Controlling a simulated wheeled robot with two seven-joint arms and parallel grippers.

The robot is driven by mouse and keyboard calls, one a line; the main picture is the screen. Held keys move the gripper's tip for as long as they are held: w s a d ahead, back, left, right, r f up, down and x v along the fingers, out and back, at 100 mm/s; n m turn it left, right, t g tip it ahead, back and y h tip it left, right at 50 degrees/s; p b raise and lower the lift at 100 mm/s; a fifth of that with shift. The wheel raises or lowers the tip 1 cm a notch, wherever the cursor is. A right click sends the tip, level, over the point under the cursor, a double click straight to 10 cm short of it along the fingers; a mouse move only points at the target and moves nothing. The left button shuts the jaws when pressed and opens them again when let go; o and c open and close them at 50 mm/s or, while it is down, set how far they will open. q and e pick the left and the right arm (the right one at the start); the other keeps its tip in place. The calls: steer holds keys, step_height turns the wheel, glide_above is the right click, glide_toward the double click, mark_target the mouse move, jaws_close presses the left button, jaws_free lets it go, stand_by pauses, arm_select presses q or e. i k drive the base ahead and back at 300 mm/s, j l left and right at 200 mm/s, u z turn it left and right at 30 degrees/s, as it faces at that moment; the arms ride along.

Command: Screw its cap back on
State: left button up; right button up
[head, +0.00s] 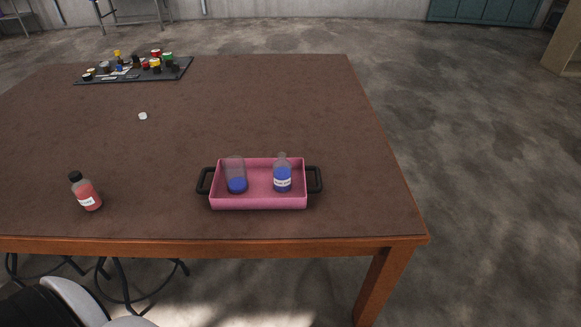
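A clear bottle (282,179) of blue liquid with a white label stands upright in the right part of a pink tray (258,202). Its neck looks clear, with no coloured cap on it. A small round white thing (143,116), which looks like a cap, lies alone on the table left of and behind the tray. A bottle of red liquid (87,195) with a black cap on stands near the table's front left. Neither of my grippers is in view; only a white and black part of mine shows at the bottom left.
A clear glass (236,179) with some blue liquid stands in the tray's left part. The tray has black handles at both ends. A dark board (178,70) with several small coloured items lies at the back left of the brown table (300,110). The table's middle and right are clear.

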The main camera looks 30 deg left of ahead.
mark_target(281, 167)
steer(key=u, duration=1.9)
steer(key=i+j+z, duration=0.35)
steer(key=i, duration=0.15)
steer(key=i+j+z, duration=0.65)
steer(key=i+j, duration=0.2)
steer(key=j, duration=0.1)
